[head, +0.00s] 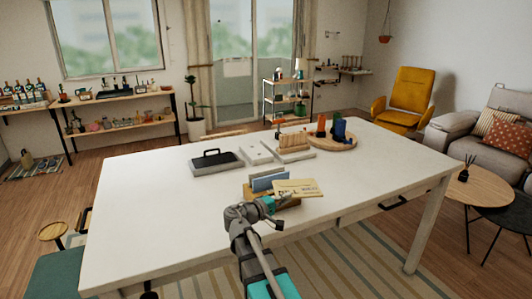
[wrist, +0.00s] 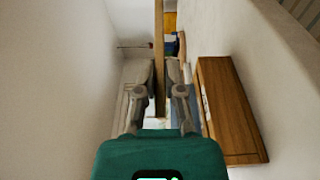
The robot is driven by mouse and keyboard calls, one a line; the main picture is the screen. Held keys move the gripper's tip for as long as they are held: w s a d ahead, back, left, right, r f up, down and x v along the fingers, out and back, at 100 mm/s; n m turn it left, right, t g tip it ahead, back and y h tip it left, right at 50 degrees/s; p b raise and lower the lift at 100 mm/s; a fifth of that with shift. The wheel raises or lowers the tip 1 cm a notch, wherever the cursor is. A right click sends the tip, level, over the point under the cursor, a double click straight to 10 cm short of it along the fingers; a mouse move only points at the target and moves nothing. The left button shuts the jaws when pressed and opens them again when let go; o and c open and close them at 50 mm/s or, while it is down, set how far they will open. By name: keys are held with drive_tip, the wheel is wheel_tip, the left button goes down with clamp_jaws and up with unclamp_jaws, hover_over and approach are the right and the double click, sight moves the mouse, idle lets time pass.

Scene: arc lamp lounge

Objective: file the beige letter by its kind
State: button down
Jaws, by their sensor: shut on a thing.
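The beige letter (head: 297,187) stands above the white table, with dark writing on its face. My gripper (head: 272,207) is shut on its near left end. In the wrist view the letter (wrist: 158,45) shows edge-on as a thin strip between the fingers of my gripper (wrist: 165,88). A wooden letter holder (head: 249,192) stands on the table just behind and left of the letter, with a blue letter (head: 268,181) upright in it. The wooden holder also shows right of my fingers in the wrist view (wrist: 232,110). The beige letter hides part of the holder, so its slots are unclear.
On the white table (head: 160,215), behind the holder, lie a grey tray with a black handle (head: 215,158), pale flat boxes (head: 256,154), a wooden block rack (head: 295,142) and a round wooden tray (head: 345,146) with colored items. The table's left part is clear.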

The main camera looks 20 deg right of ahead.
sight(275, 187)
drive_tip(key=shift+d+r, duration=0.1)
drive_tip(key=shift+d, duration=0.05)
drive_tip(key=shift+w+r+p, duration=0.25)
drive_tip(key=shift+r+p, duration=0.1)
drive_tip(key=shift+p, duration=0.2)
drive_tip(key=w+r+n+y+p, duration=0.1)
drive_tip(key=w+n+p, duration=0.1)
drive_tip(key=p, duration=0.1)
drive_tip(key=w+r+n+g+y+p, duration=0.1)
drive_tip(key=w+r+n+p, duration=0.1)
drive_tip(key=n+p, duration=0.1)
drive_tip(key=w+r+n+g+y+p, duration=0.1)
drive_tip(key=w+n+p, duration=0.1)
drive_tip(key=n+p, duration=0.1)
drive_tip(key=shift+w+a+r+y+p, duration=0.3)
drive_tip(key=shift+w+a+r+p, duration=0.1)
drive_tip(key=shift+p, duration=0.4)
drive_tip(key=w+a+r+n+g+y+p, duration=0.1)
drive_tip(key=w+r+n+p, duration=0.4)
drive_tip(key=n+p, duration=0.3)
drive_tip(key=shift+w+a+r, duration=0.15)
drive_tip(key=shift+a+r, duration=0.15)
drive_tip(key=shift+r, duration=0.15)
drive_tip(key=shift+f, duration=0.1)
drive_tip(key=shift+f+b, duration=2.6)
drive_tip(key=shift+f, duration=0.05)
drive_tip(key=shift+f+b, duration=1.85)
